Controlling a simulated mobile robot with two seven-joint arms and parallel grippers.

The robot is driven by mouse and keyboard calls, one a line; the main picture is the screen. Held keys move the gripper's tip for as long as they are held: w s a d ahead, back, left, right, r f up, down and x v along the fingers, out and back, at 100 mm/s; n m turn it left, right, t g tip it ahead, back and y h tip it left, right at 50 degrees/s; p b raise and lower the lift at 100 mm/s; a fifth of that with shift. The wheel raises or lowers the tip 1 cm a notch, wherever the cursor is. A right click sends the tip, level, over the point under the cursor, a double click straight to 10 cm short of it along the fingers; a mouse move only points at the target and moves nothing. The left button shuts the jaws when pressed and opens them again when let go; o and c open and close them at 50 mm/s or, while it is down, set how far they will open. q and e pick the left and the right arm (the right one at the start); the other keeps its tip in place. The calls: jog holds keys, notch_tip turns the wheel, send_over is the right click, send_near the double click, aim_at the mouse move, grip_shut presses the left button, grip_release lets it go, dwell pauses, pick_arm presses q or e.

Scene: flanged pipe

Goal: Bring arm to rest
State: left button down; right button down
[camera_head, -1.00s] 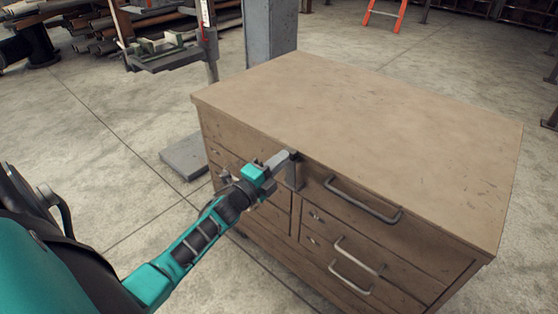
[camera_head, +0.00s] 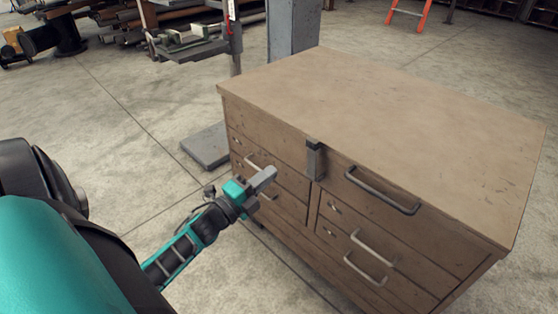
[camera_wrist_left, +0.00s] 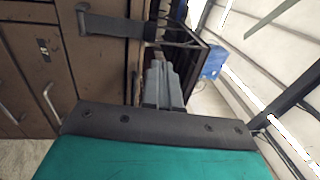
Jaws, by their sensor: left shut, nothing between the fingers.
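My left gripper (camera_head: 264,178) is shut and empty, in front of the brown drawer cabinet (camera_head: 400,95). In the head view it appears beside the left-hand drawers, below and left of a dark metal bracket (camera_head: 315,158) at the cabinet's top front edge. In the left wrist view its shut fingers (camera_wrist_left: 162,85) point away from the camera, apart from the bracket (camera_wrist_left: 115,25) and the cabinet front (camera_wrist_left: 30,70). My teal left arm comes in from the lower left. My right gripper is not in view.
The cabinet top is bare. Drawer handles (camera_head: 383,190) stick out from its front. A grey post (camera_head: 293,30) stands behind it, and a grey floor plate (camera_head: 205,146) lies to its left. A vise stand (camera_head: 190,45) and stacked pipes are at the back left.

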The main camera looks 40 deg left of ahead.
pick_arm(q)
jog(key=shift+s, duration=0.5)
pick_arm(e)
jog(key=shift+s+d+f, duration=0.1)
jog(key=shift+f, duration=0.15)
